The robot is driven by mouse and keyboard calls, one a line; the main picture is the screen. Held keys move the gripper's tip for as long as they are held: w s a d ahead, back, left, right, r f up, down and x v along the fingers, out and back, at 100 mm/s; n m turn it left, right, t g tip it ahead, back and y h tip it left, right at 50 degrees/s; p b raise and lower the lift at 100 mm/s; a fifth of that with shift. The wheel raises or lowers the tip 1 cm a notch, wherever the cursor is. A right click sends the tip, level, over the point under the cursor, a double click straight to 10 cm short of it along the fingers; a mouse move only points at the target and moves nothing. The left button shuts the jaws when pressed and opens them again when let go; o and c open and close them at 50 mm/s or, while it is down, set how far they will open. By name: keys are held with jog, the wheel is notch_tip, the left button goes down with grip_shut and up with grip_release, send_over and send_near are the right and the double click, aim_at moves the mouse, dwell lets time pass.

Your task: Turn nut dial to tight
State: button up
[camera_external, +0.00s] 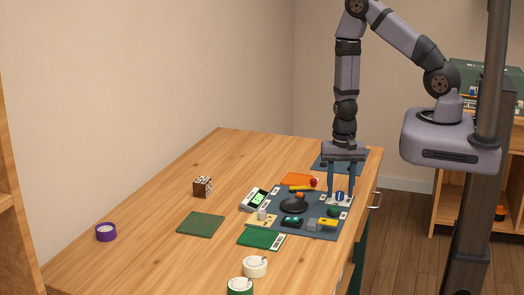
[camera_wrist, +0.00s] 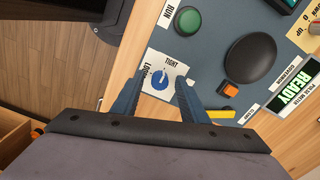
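The nut dial (camera_wrist: 160,80) is a small blue knob on a white plate (camera_wrist: 152,65) marked LOOSE on the left and TIGHT at the upper right in the wrist view. A pale mark shows on the knob, but it is too small to read its exact heading. In the external view the blue dial (camera_external: 339,196) sits near the table's right edge. My gripper (camera_wrist: 160,92) is open, pointing down, with one blue finger on each side of the dial and visible gaps between. The external view shows my gripper (camera_external: 340,192) over the dial; contact cannot be told.
A brown block (camera_external: 203,186) and purple ring (camera_external: 106,231) stand left.

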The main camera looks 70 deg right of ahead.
aim_at(340, 193)
jog(key=shift+r, duration=0.15)
notch_tip(340, 193, up, 7)
jog(key=p, duration=0.7)
dwell(0.4)
jog(key=s+a+r+n+g+y, duration=0.1)
jog(key=s+a+r+n+g, duration=0.25)
jog(key=s, duration=0.25)
jog(key=s+a+r+n+g+y, duration=0.2)
jog(key=s+a+n, duration=0.1)
jog(key=s+n, duration=0.3)
jog(key=w+d+r+n+t+h+b, duration=0.2)
jog(key=w+r+n+t+h+b, duration=0.1)
jog(key=w+r+n+t+b, duration=0.2)
notch_tip(340, 193, up, 3)
jog(key=w+b, duration=0.2)
jog(key=b, duration=0.1)
